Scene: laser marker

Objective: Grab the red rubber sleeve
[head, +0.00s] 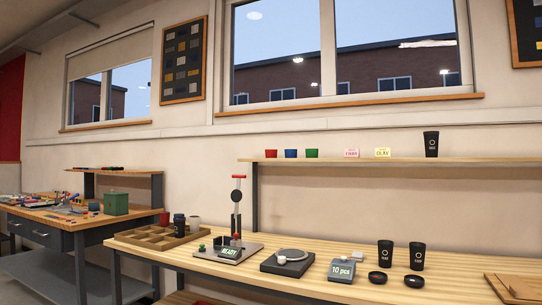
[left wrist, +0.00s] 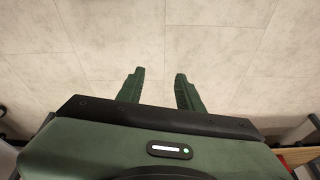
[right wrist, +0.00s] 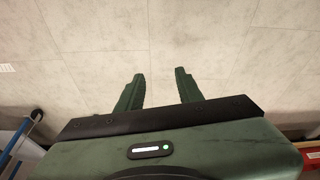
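A small red band-like piece (head: 270,153), which looks like the red rubber sleeve, stands at the left end of the wall shelf (head: 380,161). A blue one (head: 291,153) and a green one (head: 311,153) stand in a row to its right. My left gripper (left wrist: 160,72) is open and empty above the pale tiled floor. My right gripper (right wrist: 160,72) is also open and empty above the floor. Neither gripper shows in the head view, so both are away from the shelf.
Below the shelf, a workbench holds the laser marker (head: 235,225), a scale (head: 287,262), a counter display (head: 342,268), two black cups (head: 385,253) and a wooden divided tray (head: 155,237). A black tumbler (head: 431,144) stands farther right on the shelf. A cluttered bench (head: 50,215) is at left.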

